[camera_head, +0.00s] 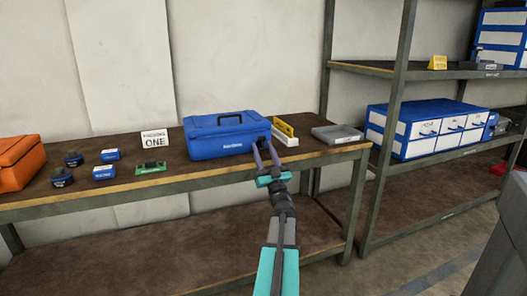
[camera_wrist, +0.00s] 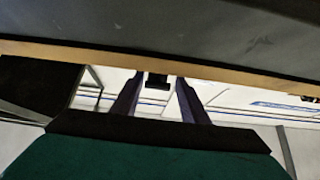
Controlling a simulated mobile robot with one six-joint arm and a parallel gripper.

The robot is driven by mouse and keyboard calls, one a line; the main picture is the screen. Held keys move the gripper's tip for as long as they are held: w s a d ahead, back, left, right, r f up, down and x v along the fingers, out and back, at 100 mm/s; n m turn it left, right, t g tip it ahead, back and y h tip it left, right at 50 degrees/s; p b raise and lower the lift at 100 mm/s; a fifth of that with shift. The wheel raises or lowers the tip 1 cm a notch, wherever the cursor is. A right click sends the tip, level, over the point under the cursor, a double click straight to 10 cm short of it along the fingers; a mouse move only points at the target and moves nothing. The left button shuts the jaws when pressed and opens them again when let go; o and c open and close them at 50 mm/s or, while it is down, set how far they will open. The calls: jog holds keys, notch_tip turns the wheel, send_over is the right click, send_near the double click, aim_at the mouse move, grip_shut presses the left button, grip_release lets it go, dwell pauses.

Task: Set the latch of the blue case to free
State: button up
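The blue case (camera_head: 225,138) stands closed on the workbench, with a dark handle on its lid. My gripper (camera_head: 265,147) reaches to the lower right of the case's front. Its two purple fingers are apart. A small dark part, perhaps the latch, shows by the fingertips, but its setting is too small to read. In the wrist view my gripper (camera_wrist: 159,82) also has its fingers spread, with a small black block (camera_wrist: 157,79) visible between them. I cannot tell whether the fingers touch it.
The workbench (camera_head: 180,178) also holds an orange case (camera_head: 18,160), blue-labelled packs, a green board (camera_head: 151,168), a ONE card (camera_head: 155,139), a yellow-and-white holder (camera_head: 285,133) and a grey flat box (camera_head: 337,134). A shelf with blue-and-white drawers (camera_head: 425,128) stands right.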

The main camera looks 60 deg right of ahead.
jog(key=shift+o, duration=0.2)
jog(key=shift+s+r, duration=0.1)
jog(key=shift+s, duration=0.1)
jog(key=shift+s+a, duration=0.1)
jog(key=shift+s, duration=0.05)
jog(key=p+v, duration=0.1)
jog(key=v, duration=1.2)
jog(key=shift+f, duration=0.35)
